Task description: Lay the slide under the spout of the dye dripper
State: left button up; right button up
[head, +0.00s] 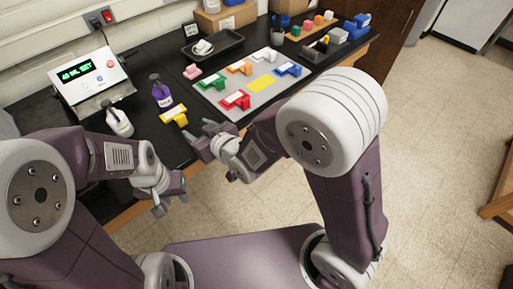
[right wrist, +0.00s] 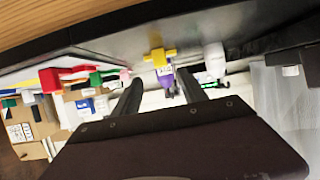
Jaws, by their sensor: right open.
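I cannot tell for sure which thing is the slide or which is the dye dripper. A purple bottle with a dark top and a white label (head: 161,92) stands upright on the black bench; it also shows in the right wrist view (right wrist: 167,78). A yellow piece (head: 174,116) lies just in front of it, also seen in the right wrist view (right wrist: 158,56). My right gripper (head: 202,131) is open and empty near the bench's front edge, right of the yellow piece and apart from it. My left gripper (head: 174,201) is open and empty, off the front edge.
A white bottle (head: 118,121) stands left of the purple one, before a display box (head: 88,78). A grey mat (head: 214,84) holds red, green, orange and blue pieces and a yellow square. A pink piece (head: 192,71), a dark tray (head: 224,42) and more blocks are behind.

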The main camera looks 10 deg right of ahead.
jog(key=d+f+m+g+h, duration=0.35)
jog(key=d+f, duration=0.25)
jog(key=d, duration=0.6)
jog(key=s+d+f+m+g+h, duration=0.1)
jog(key=s+d+g+h, duration=0.1)
jog(key=s+d, duration=0.5)
jog(key=s+d+f+m+g+h, duration=0.2)
jog(key=s+d+g, duration=0.2)
jog(key=s+d, duration=0.3)
jog(key=shift+s+d+f, duration=0.3)
jog(key=shift+s+d, duration=0.1)
jog(key=shift+s, duration=0.2)
notch_tip(320, 180, up, 3)
jog(key=p, duration=0.2)
jog(key=shift+f+m+g+p, duration=0.15)
jog(key=shift+m+g+p, duration=0.1)
jog(key=shift+p, duration=0.15)
